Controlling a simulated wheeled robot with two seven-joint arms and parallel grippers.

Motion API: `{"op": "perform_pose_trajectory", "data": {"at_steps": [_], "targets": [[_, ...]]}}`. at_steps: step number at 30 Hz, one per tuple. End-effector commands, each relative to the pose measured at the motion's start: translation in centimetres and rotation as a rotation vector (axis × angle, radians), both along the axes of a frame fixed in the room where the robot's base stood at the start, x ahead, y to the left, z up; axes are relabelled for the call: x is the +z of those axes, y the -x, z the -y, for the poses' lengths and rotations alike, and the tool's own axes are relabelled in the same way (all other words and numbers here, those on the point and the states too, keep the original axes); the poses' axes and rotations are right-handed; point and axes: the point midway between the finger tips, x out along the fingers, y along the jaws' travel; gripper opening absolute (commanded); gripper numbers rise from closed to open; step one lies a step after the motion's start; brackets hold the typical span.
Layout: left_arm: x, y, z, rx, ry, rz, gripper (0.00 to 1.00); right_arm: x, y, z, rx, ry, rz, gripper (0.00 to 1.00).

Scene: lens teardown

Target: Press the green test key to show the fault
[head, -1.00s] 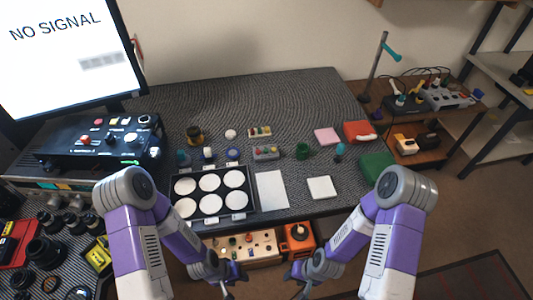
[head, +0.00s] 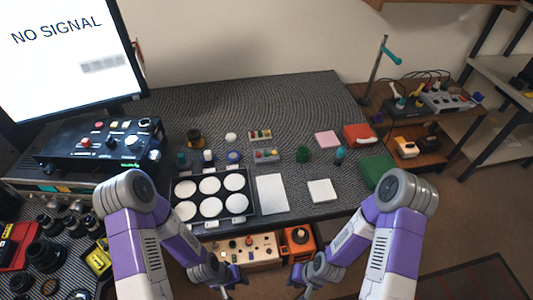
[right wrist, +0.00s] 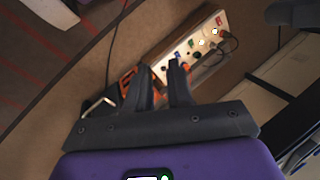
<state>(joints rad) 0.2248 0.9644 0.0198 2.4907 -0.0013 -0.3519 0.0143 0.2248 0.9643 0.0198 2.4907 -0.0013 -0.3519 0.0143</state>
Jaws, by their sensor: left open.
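A black control box (head: 100,145) with several knobs and coloured buttons stands at the left, below the monitor. A small green spot (head: 130,164) shows low on its front right; it is too small to tell whether it is a key or a lit label. The monitor (head: 70,60) reads "NO SIGNAL". My left gripper (head: 233,289) is open and low at the front edge, well to the right of the box. My right gripper (head: 298,288) is beside it, farther from the box. In the right wrist view its two fingers (right wrist: 159,72) stand apart with nothing between them.
A black tray with white discs (head: 256,205) lies on the ribbed mat (head: 270,100), with small parts behind it. A power strip (head: 245,250) and an orange device (head: 299,241) are below the table's front edge. Lenses (head: 44,254) crowd the left. The mat's back is clear.

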Motion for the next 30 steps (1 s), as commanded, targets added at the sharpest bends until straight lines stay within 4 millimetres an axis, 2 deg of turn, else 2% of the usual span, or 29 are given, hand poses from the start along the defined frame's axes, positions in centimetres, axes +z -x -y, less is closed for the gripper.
{"op": "perform_pose_trajectory", "data": {"at_steps": [1, 4, 30], "targets": [[0.0, 0.0, 0.0, 0.0, 0.0, 0.0, 0.43, 0.0, 0.0, 0.0, 0.0, 0.0, 0.0, 0.13], [0.0, 0.0, 0.0, 0.0, 0.0, 0.0, 0.43, 0.0, 0.0, 0.0, 0.0, 0.0, 0.0, 0.0], [0.0, 0.0, 0.0, 0.0, 0.0, 0.0, 0.43, 0.0, 0.0, 0.0, 0.0, 0.0, 0.0, 0.0]]}}
